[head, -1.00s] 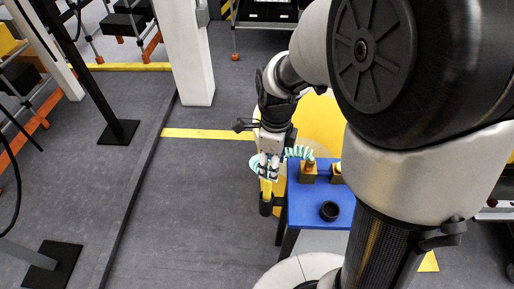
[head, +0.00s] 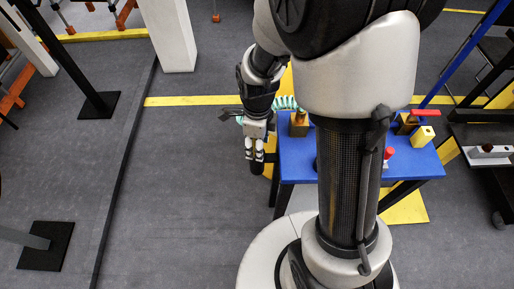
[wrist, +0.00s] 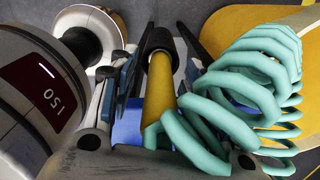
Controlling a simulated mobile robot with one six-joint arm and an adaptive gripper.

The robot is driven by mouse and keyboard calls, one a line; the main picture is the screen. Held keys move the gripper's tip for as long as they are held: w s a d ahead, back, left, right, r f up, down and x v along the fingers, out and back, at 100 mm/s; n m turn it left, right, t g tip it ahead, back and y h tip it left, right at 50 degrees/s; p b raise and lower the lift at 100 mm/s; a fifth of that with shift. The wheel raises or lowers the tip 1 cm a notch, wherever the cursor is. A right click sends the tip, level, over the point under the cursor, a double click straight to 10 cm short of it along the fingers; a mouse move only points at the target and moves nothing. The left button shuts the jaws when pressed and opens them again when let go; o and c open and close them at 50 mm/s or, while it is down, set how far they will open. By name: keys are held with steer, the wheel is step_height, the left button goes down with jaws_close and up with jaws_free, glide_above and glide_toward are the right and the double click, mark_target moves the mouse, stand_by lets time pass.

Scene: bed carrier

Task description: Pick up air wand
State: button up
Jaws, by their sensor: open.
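The air wand shows in the wrist view as a yellow tube (wrist: 160,88) with a black end, beside a teal coiled hose (wrist: 245,85). In the head view its dark end (head: 257,168) hangs just below my gripper (head: 254,150), at the left side of the blue table. My gripper (wrist: 150,65) is open, pointing down, with its fingers on either side of the yellow tube. I cannot tell whether either finger touches it. The upper part of the wand is hidden by the gripper and hose.
The blue table (head: 296,158) stands right of my gripper, with a brass-coloured fitting (head: 299,124), a yellow block (head: 422,136) and a red-topped part on it. My arm hides its middle. A dark cart (head: 485,140) stands at far right.

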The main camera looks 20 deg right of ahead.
jaws_close()
stand_by(0.6)
